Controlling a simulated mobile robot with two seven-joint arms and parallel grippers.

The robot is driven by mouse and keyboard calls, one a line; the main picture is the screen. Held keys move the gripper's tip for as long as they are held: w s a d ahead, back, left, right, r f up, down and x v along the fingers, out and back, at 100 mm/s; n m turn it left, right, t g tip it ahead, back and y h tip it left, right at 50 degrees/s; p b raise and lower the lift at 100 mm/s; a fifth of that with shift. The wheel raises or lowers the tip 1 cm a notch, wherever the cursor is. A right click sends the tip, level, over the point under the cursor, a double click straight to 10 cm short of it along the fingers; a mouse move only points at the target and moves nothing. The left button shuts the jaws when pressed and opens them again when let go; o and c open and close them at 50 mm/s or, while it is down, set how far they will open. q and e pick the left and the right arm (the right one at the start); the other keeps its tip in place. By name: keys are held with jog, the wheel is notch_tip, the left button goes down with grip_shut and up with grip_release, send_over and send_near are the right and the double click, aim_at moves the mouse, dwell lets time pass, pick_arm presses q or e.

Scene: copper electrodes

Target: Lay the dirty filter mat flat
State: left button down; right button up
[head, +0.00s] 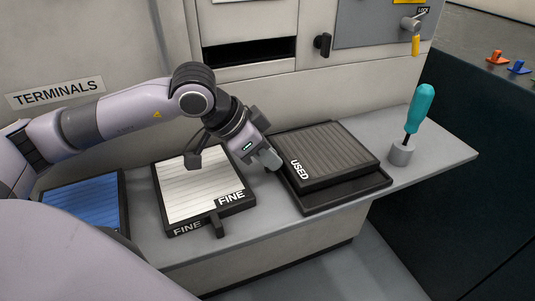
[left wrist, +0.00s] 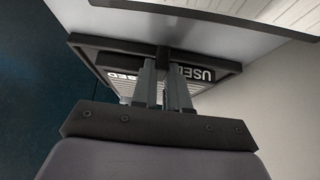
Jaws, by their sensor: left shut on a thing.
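The dirty filter mat (head: 335,152) is a grey ribbed panel in a dark frame marked USED. It sits over a black tray (head: 350,196), set back from the tray's front edge; I cannot tell whether it touches the tray all round. My left gripper (head: 270,160) is at the mat's left edge. In the left wrist view the left gripper (left wrist: 163,95) has its fingers on either side of a dark tab on the mat's frame (left wrist: 105,45), with USED lettering on both sides. The tab is mostly hidden by the fingers. My right gripper is not in view.
A white mat marked FINE (head: 195,185) lies left of the gripper, with a blue mat (head: 85,200) further left. A teal-handled screwdriver (head: 419,105) stands in a grey holder (head: 401,152) on the right. A cabinet with a dark slot (head: 250,52) rises behind the grey shelf (head: 440,158).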

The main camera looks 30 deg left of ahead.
pick_arm(q)
jog(key=shift+f+b, duration=0.3)
jog(key=shift+b, duration=0.05)
dwell(0.4)
jog(key=c, duration=1.1)
grip_release()
jog(key=shift+r, duration=0.1)
jog(key=p+v, duration=0.2)
jog(key=v, duration=0.5)
dwell(0.4)
